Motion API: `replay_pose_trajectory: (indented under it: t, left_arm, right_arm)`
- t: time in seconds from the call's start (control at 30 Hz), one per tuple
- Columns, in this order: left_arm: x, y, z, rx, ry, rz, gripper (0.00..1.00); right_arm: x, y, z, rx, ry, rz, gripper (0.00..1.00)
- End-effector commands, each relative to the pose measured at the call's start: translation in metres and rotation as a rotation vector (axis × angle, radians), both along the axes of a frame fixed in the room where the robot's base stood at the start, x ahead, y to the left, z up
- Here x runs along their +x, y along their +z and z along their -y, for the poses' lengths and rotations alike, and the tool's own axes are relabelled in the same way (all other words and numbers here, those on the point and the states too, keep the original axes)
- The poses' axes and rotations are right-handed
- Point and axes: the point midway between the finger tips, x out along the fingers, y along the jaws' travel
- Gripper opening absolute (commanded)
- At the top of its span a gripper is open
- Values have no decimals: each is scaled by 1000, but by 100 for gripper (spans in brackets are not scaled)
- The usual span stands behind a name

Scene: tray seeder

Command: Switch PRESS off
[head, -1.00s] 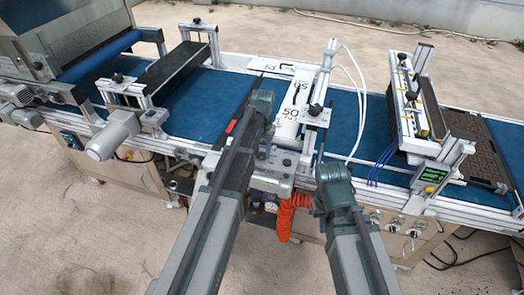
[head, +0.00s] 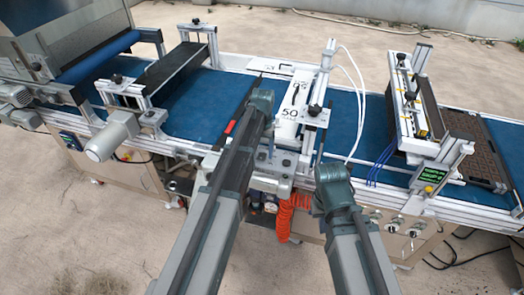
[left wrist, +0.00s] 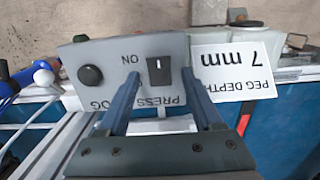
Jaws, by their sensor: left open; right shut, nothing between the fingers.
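The grey PRESS control box (left wrist: 115,58) shows upside down in the left wrist view. It bears a black rocker switch (left wrist: 158,72) with a small white mark, the word ON beside it, and a round black knob (left wrist: 90,76). I cannot tell which way the rocker is set. My left gripper (left wrist: 160,84) is open, its two fingers on either side of the rocker; contact cannot be told. In the head view the box (head: 270,182) is partly behind my left arm. My right gripper (head: 326,160) is near the machine's front edge to the right, its fingers hard to make out.
A white PEG DEPTH 7 mm label (left wrist: 235,70) is beside the box. The blue conveyor (head: 205,103) runs along the machine, with a white press unit (head: 290,125) across it. An orange coiled hose (head: 284,217) hangs below the box. A green display (head: 432,175) is at right.

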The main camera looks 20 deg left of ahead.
Motion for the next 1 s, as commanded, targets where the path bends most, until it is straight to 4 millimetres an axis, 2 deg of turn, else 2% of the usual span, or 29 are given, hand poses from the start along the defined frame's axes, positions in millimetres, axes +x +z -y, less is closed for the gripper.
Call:
replay_pose_trajectory:
  t: [0.27, 0.8, 1.0]
  left_arm:
    - [1, 26, 0, 0, 0, 0, 68]
    - [4, 110, 0, 0, 0, 0, 68]
    - [5, 133, 0, 0, 0, 0, 68]
  right_arm:
    - [0, 26, 0, 0, 0, 0, 0]
    - [0, 110, 0, 1, -1, 0, 0]
    - [0, 133, 0, 2, -7, 0, 0]
